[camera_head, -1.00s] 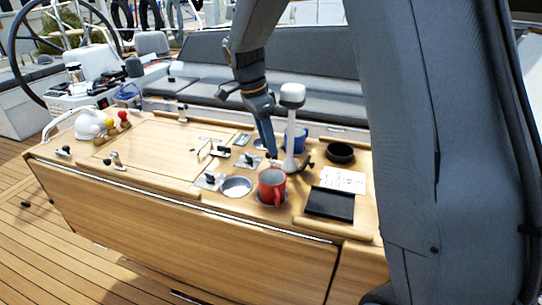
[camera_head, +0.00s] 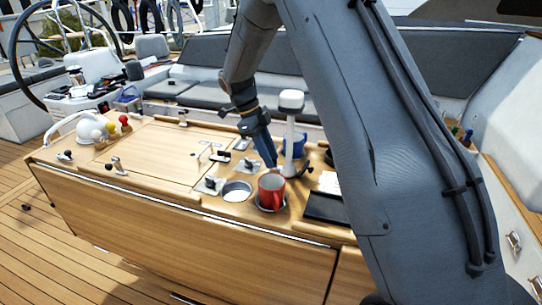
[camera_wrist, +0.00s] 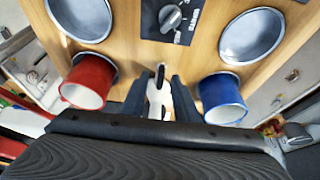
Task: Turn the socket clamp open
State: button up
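A white post with a rounded head (camera_head: 291,101) stands upright on the wooden console, behind the red mug (camera_head: 271,191). A small dark lever (camera_head: 307,170) sticks out low at its right and seems to belong to the socket clamp. My gripper (camera_head: 273,163) points down just left of the post. In the wrist view my gripper (camera_wrist: 160,95) has its two dark fingers apart. A white part (camera_wrist: 158,101) with a small dark tip shows between them. I cannot tell whether either finger touches it. The socket itself is mostly hidden.
The red mug (camera_wrist: 90,83) and blue mug (camera_wrist: 221,98) stand close on either side of the fingers. A flat black tray (camera_head: 325,206) lies right of the red mug.

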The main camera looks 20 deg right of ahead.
jog(key=shift+s+d+f, duration=0.15)
jog(key=shift+d+f, duration=0.05)
jog(key=shift+f, duration=0.5)
grip_shut()
